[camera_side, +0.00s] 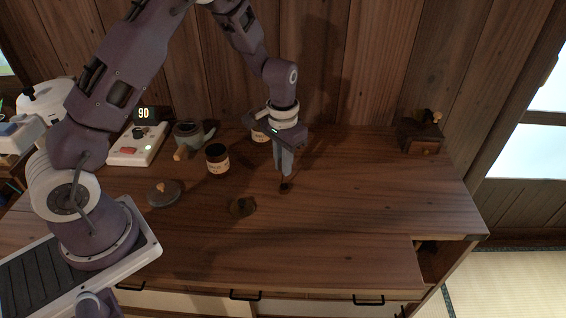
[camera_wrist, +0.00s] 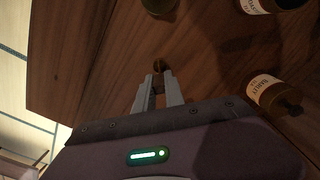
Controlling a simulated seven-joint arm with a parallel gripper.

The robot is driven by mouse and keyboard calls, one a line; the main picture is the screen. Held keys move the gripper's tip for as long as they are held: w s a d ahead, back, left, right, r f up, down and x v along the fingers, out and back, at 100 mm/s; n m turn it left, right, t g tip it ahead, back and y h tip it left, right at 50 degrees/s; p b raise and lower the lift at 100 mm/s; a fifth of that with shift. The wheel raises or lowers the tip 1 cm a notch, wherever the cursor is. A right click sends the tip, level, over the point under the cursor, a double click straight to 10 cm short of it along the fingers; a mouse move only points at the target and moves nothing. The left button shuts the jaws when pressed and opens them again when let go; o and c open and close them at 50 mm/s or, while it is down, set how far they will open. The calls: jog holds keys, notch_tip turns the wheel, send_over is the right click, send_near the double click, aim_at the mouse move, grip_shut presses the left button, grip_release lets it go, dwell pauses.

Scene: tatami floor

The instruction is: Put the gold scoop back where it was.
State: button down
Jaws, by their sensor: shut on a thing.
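My gripper (camera_side: 284,174) points down over the middle right of the wooden counter. It is shut on a small dark brown-gold thing, seemingly the gold scoop (camera_side: 285,188), at its fingertips. In the wrist view the fingers (camera_wrist: 158,84) close together, with the scoop (camera_wrist: 158,67) showing just beyond the tips. The scoop is small and dark, so its shape, and whether it touches the counter, I cannot tell. A labelled dark jar (camera_side: 217,160) stands left of my gripper. Another labelled jar (camera_side: 259,134) is partly hidden behind it.
A dark lumpy piece (camera_side: 242,206) and a grey knobbed lid (camera_side: 164,193) lie in front of the jars. A grey pot (camera_side: 189,133) and a white device (camera_side: 139,146) stand at left. A wooden box (camera_side: 420,136) stands at back right. The right counter is clear.

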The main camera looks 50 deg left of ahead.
jog(key=c, duration=1.4)
grip_release()
jog(key=shift+f, duration=0.1)
jog(key=s+d+r+t, duration=0.1)
jog(key=s+r, duration=0.1)
jog(key=r, duration=0.7)
jog(key=s+r, duration=0.2)
jog(key=r, duration=0.7)
jog(key=s+d+r+t, duration=0.1)
jog(key=s+r+t, duration=0.1)
jog(key=s, duration=0.9)
jog(key=s+d+r+t, duration=0.2)
jog(key=s+r, duration=0.3)
jog(key=s, duration=0.6)
jog(key=shift+s+r+t, duration=0.15)
jog(key=shift+s+t, duration=0.15)
jog(key=shift+d, duration=0.1)
